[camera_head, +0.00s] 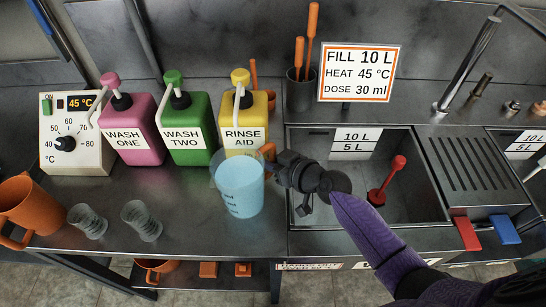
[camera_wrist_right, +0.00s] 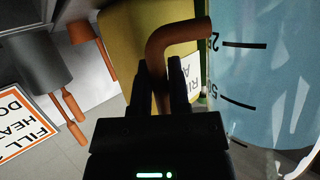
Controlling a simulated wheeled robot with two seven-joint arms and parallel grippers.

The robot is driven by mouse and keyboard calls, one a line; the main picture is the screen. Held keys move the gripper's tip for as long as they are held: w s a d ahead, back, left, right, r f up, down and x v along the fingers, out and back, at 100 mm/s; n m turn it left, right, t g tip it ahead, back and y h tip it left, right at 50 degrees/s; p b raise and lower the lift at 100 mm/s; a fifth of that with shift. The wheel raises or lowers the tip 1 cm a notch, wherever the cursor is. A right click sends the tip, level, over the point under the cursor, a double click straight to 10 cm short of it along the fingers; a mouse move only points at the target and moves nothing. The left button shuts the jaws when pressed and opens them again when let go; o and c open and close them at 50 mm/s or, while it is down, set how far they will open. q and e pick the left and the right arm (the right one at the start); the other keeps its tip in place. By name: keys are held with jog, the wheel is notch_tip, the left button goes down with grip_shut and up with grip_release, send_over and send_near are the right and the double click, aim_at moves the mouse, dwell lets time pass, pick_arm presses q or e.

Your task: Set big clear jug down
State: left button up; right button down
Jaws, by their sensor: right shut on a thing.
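The big clear jug (camera_head: 242,190) holds blue liquid and looks upright over the steel counter, in front of the yellow bottle. I cannot tell whether its base touches the counter. My right gripper (camera_head: 277,170) reaches in from the right and is shut on the jug's orange handle (camera_head: 267,150). In the right wrist view, my right gripper's fingers (camera_wrist_right: 167,80) are around the handle (camera_wrist_right: 180,35), beside the marked jug wall (camera_wrist_right: 255,75). My left gripper is not in view.
Pink (camera_head: 134,130), green (camera_head: 188,130) and yellow (camera_head: 245,122) pump bottles stand behind the jug. Two small clear cups (camera_head: 142,220) and an orange jug (camera_head: 25,210) are to the left. A sink basin (camera_head: 335,205) with a red-handled plug (camera_head: 385,185) lies right. Counter between cups and jug is clear.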

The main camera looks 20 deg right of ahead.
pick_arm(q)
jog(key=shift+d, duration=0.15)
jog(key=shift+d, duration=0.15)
pick_arm(e)
jog(key=c, duration=0.6)
grip_release()
jog(key=shift+f, duration=0.1)
pick_arm(q)
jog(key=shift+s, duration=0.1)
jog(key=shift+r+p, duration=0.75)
jog(key=shift+p, duration=0.1)
pick_arm(e)
jog(key=v, duration=1.2)
